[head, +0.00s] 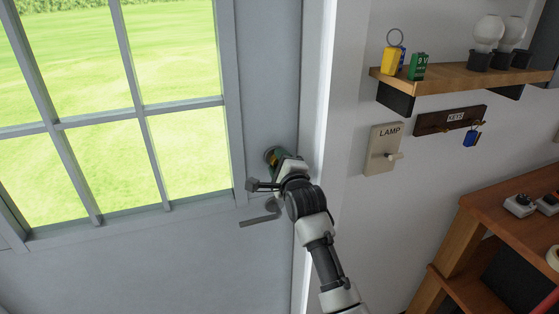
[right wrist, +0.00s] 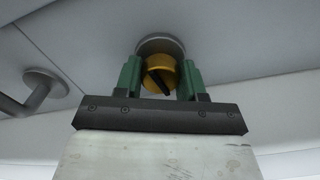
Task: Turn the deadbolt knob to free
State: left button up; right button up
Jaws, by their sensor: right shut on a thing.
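The deadbolt knob (right wrist: 160,76) is a small brass-yellow cylinder with a dark diagonal bar, on a round grey plate (right wrist: 160,44) on the door. My right gripper (right wrist: 159,78) has its two green fingers on either side of the knob and is shut on it. In the head view my right gripper (head: 277,160) reaches the door's right edge, and its fingers and wrist hide most of the knob. The grey door (head: 268,75) with its window stands at the frame. My left gripper is not in view.
The grey lever handle (head: 262,217) sits just below the deadbolt, close to my right wrist. To the right are the white wall's LAMP switch (head: 381,149), a key rack (head: 450,120), a shelf (head: 465,77) with small items and a wooden bench (head: 510,225).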

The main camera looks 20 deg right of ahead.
jog(key=n+p, duration=0.1)
jog(key=n, duration=0.2)
jog(key=shift+r+n, duration=0.1)
jog(key=shift+n, duration=0.2)
jog(key=n+p, duration=0.1)
jog(key=n, duration=0.2)
jog(key=shift+n+p, duration=0.35)
jog(key=shift+n, duration=0.05)
jog(key=n+p, duration=0.1)
jog(key=n, duration=0.2)
jog(key=shift+n, duration=0.3)
jog(key=shift+n+p, duration=0.45)
jog(key=shift+n, duration=1.65)
jog(key=o, duration=0.9)
